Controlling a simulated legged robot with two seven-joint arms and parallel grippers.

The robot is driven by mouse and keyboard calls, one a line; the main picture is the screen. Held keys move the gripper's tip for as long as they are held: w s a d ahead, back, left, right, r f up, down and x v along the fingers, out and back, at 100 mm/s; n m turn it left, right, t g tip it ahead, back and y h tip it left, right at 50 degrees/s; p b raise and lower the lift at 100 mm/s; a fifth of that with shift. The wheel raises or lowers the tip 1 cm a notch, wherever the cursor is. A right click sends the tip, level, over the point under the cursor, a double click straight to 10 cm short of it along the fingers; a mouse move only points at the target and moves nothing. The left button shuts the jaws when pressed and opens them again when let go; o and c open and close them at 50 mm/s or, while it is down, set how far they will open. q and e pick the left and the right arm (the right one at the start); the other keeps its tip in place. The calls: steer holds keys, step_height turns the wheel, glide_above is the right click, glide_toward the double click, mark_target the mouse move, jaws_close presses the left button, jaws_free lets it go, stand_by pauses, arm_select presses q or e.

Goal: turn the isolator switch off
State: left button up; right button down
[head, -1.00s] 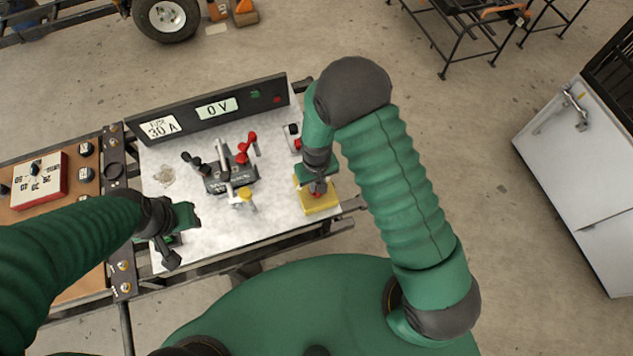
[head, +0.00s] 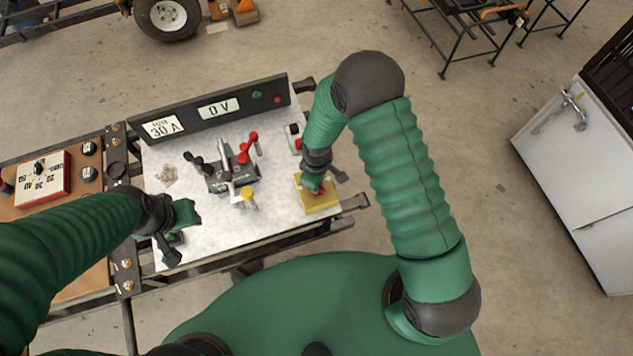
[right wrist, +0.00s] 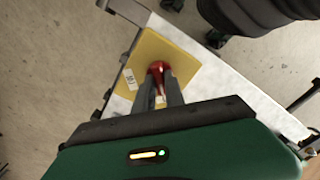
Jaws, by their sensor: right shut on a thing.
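The isolator switch is a yellow box (head: 319,204) with a red handle, at the right end of the white bench top. In the head view my right gripper (head: 317,190) is over the box and hides most of the handle. In the right wrist view the red handle (right wrist: 158,67) stands out from the yellow box (right wrist: 178,48), and my right gripper (right wrist: 160,84) is shut on it with both fingers.
A black panel (head: 205,112) reading 30 A and 0 V stands along the back of the bench top (head: 285,225). A grey fixture (head: 232,180) with red and black clamps is left of the switch. A small red-and-black switch (head: 294,137) is behind it.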

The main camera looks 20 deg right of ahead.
stand_by(0.3)
steer(key=c, duration=1.4)
jaws_free()
steer(key=shift+r, duration=0.1)
step_height(320, 180, up, 17)
steer(key=shift+p, duration=0.45)
steer(key=shift+f, duration=0.2)
steer(key=s+d+r+m+t, duration=0.2)
steer(key=s+d+r+m, duration=0.3)
steer(key=s+m, duration=0.4)
steer(key=shift+d+r+t, duration=0.25)
steer(key=shift+d+t, duration=0.05)
steer(key=shift+d, duration=0.6)
